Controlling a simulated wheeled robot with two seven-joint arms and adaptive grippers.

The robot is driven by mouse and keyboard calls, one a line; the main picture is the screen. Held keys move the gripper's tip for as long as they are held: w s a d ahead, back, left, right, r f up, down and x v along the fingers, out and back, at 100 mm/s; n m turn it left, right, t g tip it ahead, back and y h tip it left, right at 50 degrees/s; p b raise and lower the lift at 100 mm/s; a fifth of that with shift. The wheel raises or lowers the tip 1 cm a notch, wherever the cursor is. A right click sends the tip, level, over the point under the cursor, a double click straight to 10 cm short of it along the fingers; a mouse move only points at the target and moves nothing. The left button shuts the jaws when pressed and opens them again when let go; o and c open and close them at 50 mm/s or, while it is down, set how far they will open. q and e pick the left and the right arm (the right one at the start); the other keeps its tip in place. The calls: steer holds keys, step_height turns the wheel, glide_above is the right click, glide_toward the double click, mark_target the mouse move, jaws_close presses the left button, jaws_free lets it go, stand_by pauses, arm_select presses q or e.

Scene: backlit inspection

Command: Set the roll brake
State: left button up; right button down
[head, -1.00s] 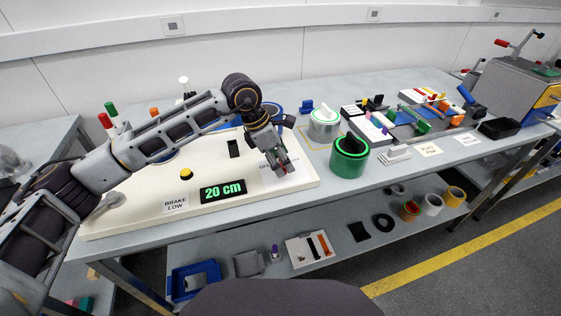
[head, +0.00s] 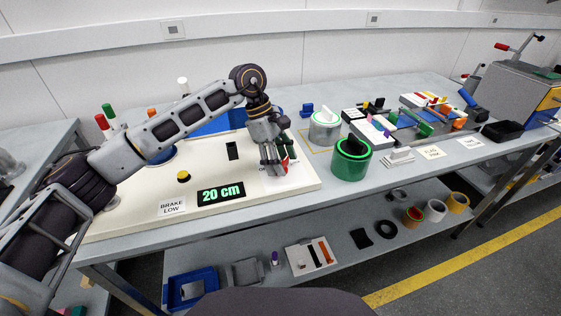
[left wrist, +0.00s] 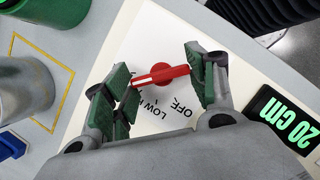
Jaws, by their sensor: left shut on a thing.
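A red rotary knob (left wrist: 160,74) with a white pointer line sits on a white label plate printed with OFF and LOW. Another word is partly hidden by a finger. In the left wrist view the pointer end lies to the left, by the left finger, above the word LOW. My left gripper (left wrist: 160,82) has its green-padded fingers on either side of the knob and is shut on it. In the head view my left gripper (head: 274,170) covers most of the knob. A card (head: 172,207) reads BRAKE LOW. My right gripper is not in view.
The cream panel (head: 130,222) also carries a 20 cm display (head: 221,193), a yellow button (head: 183,176) and a black switch (head: 232,150). Black tray (head: 503,131) is farther right.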

arm_select(q)
steer(key=shift+w+m+g+y+b, duration=0.15)
steer(key=shift+m+g+y+b, duration=0.25)
steer(key=shift+m, duration=1.4)
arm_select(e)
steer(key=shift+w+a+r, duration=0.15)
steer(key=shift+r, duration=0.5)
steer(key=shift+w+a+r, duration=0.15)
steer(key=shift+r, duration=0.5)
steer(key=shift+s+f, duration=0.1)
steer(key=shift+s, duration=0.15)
arm_select(q)
steer(key=o, duration=1)
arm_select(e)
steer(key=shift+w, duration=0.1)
arm_select(q)
steer(key=shift+v, duration=6)
steer(key=shift+d, duration=0.15)
